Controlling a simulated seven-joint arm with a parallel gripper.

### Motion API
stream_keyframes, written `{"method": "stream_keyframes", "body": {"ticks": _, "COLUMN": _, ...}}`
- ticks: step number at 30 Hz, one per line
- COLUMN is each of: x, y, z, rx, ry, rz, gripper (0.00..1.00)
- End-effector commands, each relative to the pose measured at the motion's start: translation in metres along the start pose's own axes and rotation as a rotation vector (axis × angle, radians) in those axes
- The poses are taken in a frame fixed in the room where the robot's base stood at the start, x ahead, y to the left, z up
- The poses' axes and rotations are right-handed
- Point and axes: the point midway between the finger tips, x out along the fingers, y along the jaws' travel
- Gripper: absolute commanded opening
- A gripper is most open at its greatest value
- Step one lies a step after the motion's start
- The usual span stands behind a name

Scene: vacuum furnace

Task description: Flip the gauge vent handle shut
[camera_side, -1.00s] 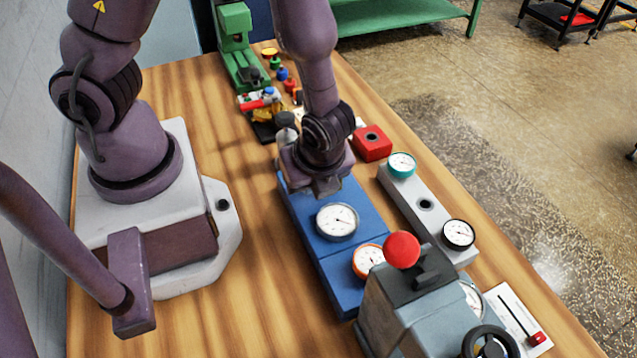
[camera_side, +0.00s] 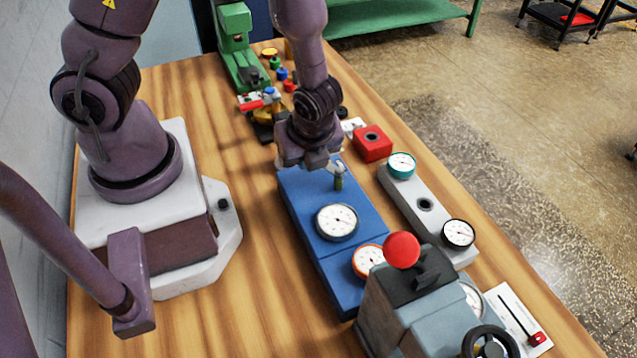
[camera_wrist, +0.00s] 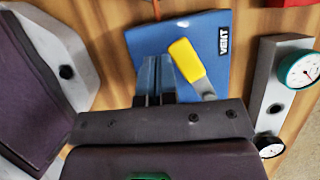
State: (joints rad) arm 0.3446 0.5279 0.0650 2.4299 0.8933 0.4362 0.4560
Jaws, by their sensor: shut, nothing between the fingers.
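The vent handle has a yellow lever (camera_wrist: 188,60) on a metal stem, above a blue block (camera_wrist: 140,38) with a black VENT label (camera_wrist: 224,41). My gripper (camera_side: 318,166) is over the block's far end, just left of the handle. In the wrist view, my gripper's fingers (camera_wrist: 155,64) are shut and empty, left of the lever with a small gap. Whether the lever counts as open or shut cannot be told.
A white gauge (camera_side: 337,222) and an orange-rimmed gauge (camera_side: 368,261) sit on the blue block nearer the camera. A grey bar (camera_side: 425,205) with two gauges lies to its right, a red box (camera_side: 372,143) behind. A red-knobbed grey machine (camera_side: 400,300) stands in front.

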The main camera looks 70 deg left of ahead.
Motion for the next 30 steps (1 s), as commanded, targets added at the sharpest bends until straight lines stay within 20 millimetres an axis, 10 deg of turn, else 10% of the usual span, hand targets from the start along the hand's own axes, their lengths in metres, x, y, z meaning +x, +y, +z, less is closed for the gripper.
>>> {"method": "stream_keyframes", "body": {"ticks": 30, "x": 0.005, "y": -0.016, "z": 0.013, "rx": 0.346, "ry": 0.000, "rz": -0.138, "gripper": 0.00}}
